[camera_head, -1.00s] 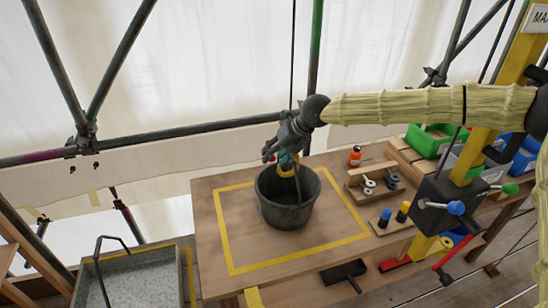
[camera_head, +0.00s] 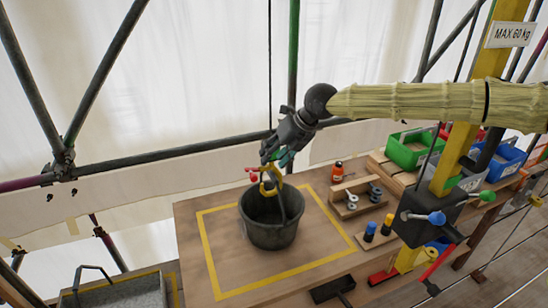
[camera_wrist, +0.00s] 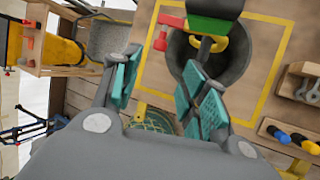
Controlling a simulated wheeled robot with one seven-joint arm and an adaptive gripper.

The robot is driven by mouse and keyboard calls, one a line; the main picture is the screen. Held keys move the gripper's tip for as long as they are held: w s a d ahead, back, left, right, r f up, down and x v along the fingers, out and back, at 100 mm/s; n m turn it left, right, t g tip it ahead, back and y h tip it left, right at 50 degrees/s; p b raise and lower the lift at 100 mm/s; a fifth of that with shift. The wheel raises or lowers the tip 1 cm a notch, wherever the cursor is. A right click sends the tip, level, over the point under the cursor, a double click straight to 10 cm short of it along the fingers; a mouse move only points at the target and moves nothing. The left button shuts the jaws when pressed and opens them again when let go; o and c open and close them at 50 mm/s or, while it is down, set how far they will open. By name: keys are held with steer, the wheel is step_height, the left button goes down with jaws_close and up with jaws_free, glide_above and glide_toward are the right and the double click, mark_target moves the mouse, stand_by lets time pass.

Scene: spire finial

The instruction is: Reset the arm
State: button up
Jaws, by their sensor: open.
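My gripper (camera_head: 274,156) is open above the black bucket (camera_head: 270,232), its teal finger pads spread and nothing between them in the wrist view (camera_wrist: 163,88). A yellow hook (camera_head: 269,188) with red parts (camera_head: 253,173) hangs just below the fingers, over the bucket's mouth. In the wrist view the hook (camera_wrist: 208,43) shows beyond the fingertips, with a red piece (camera_wrist: 170,22) and a green block (camera_wrist: 214,8). I cannot tell whether the hook holds the bucket's handle. My arm reaches in from the right, raised above the bench.
The bucket stands inside a yellow square on the wooden bench (camera_head: 222,268). A wooden rack (camera_head: 357,197), an orange bottle (camera_head: 338,172) and coloured bins (camera_head: 409,150) are to the right. A yellow post (camera_head: 466,130) and scaffold tubes (camera_head: 165,154) surround the space. A grey tray (camera_head: 120,292) is lower left.

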steer(key=s+d+f+n+h, duration=0.15)
steer(key=s+f+n, duration=0.4)
steer(key=f, duration=0.55)
steer(key=s+d+f+n+h, duration=0.15)
steer(key=s+f+n, duration=0.35)
steer(key=f, duration=0.6)
steer(key=s+d+f+n+h, duration=0.1)
steer(key=s+f+n+h, duration=0.15)
steer(key=s+f, duration=0.65)
steer(key=s+d+f+n, duration=0.6)
steer(key=s+f+n, duration=0.4)
steer(key=s+f, duration=0.1)
steer(key=s+d+f+n+g, duration=0.15)
steer(key=s+d+n, duration=0.3)
steer(key=s, duration=0.45)
steer(key=s+d+n+g, duration=0.2)
steer(key=s+d+n, duration=0.2)
steer(key=s+n, duration=0.3)
step_height(320, 180, down, 11)
steer(key=m+b, duration=0.1)
steer(key=b, duration=0.9)
steer(key=shift+s+a+b, duration=0.15)
steer(key=shift+s+b, duration=0.2)
steer(key=shift+s, duration=0.1)
steer(key=shift+m+t, duration=0.25)
